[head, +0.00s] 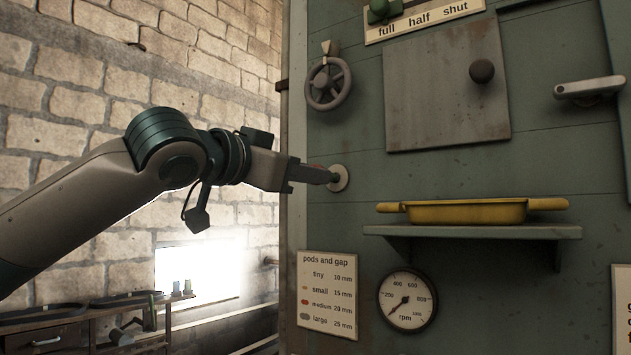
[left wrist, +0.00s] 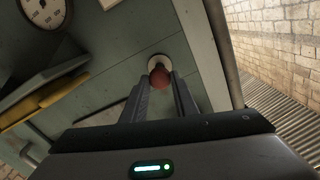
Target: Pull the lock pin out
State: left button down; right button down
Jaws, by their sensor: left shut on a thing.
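The lock pin shows a rounded red head (left wrist: 161,77) in the left wrist view, in front of a pale round plate (head: 340,178) on the green panel. My left gripper (head: 328,177) reaches in from the left, level with the plate. Its two fingers (left wrist: 160,92) are shut on the red head, one on each side. In the head view the fingers hide most of the pin. I cannot tell how deep the pin sits in the plate. My right gripper is in neither view.
A handwheel (head: 329,83) is above the plate. A shelf (head: 470,232) with a yellow tray (head: 465,212) juts out to the right. A rpm gauge (head: 407,300) and a pods and gap sign (head: 327,294) are below. Left of the panel is open space before a stone wall.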

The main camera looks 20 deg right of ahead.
pick_arm(q)
jog(key=c, duration=1.4)
grip_release()
jog(key=shift+s+a, duration=0.1)
jog(key=shift+s+a+r, duration=0.1)
jog(key=b+v, duration=0.7)
jog(key=v, duration=1)
jog(key=shift+a+b, duration=0.2)
jog(key=shift+b, duration=0.1)
jog(key=shift+s, duration=0.15)
